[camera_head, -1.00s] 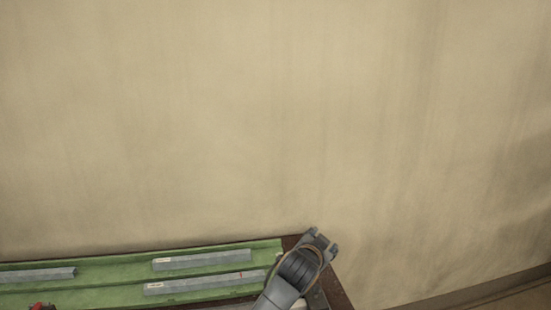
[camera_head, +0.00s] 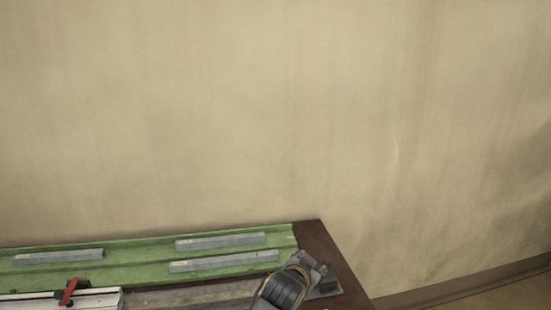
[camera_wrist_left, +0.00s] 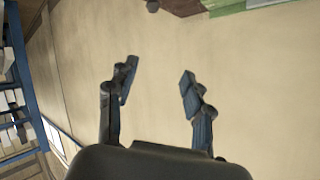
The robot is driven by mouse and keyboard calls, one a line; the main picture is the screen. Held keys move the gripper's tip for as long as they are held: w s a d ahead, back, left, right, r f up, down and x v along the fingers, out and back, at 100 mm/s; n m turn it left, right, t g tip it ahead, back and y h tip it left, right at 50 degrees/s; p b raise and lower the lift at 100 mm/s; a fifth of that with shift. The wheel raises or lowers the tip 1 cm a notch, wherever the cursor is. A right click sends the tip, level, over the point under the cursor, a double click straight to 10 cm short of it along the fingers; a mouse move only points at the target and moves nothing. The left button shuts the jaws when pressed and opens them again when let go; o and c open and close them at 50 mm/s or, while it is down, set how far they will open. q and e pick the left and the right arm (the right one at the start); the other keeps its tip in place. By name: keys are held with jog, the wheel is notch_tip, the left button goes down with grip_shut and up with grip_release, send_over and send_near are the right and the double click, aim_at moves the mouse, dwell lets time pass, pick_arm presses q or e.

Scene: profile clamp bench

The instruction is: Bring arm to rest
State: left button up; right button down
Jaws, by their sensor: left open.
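My left gripper (camera_head: 319,276) shows low in the head view, above the right end of the dark brown bench (camera_head: 330,254). In the left wrist view its two fingers (camera_wrist_left: 158,80) stand apart with nothing between them. Behind them is only the beige wall. The rest of the left arm is cut off by the lower edge of the head view. My right gripper is in neither view.
A green tray (camera_head: 140,271) holds grey bars, one of them at the right front (camera_head: 224,262). A clamp with a red lever (camera_head: 69,291) is at lower left. A blue shelf (camera_wrist_left: 22,75) stands left in the wrist view. The wall (camera_head: 270,120) lies behind the bench.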

pick_arm(q)
jog(key=s+a+f+n+g+y, duration=0.1)
jog(key=s+a+f+n+g, duration=0.15)
jog(key=s+a+f, duration=0.65)
jog(key=s+a+f+n+g+y, duration=0.25)
jog(key=s+a+f, duration=0.55)
jog(key=s, duration=0.4)
jog(key=s+a+n+g, duration=0.1)
jog(key=s+a, duration=0.3)
jog(key=s, duration=0.3)
jog(key=s+a+g+y, duration=0.1)
jog(key=s+a, duration=0.4)
jog(key=s, duration=0.3)
jog(key=s+a+n+g, duration=0.1)
jog(key=s+a, duration=0.3)
jog(key=s, duration=0.3)
notch_tip(320, 180, down, 32)
jog(key=s+g+b, duration=0.2)
jog(key=b, duration=0.4)
jog(key=s+a+f+b, duration=0.2)
jog(key=s+f+b, duration=0.2)
jog(key=s+f, duration=1.2)
notch_tip(320, 180, down, 4)
jog(key=shift+a+r+g, duration=0.1)
jog(key=shift+a+g, duration=0.2)
jog(key=shift+g, duration=0.1)
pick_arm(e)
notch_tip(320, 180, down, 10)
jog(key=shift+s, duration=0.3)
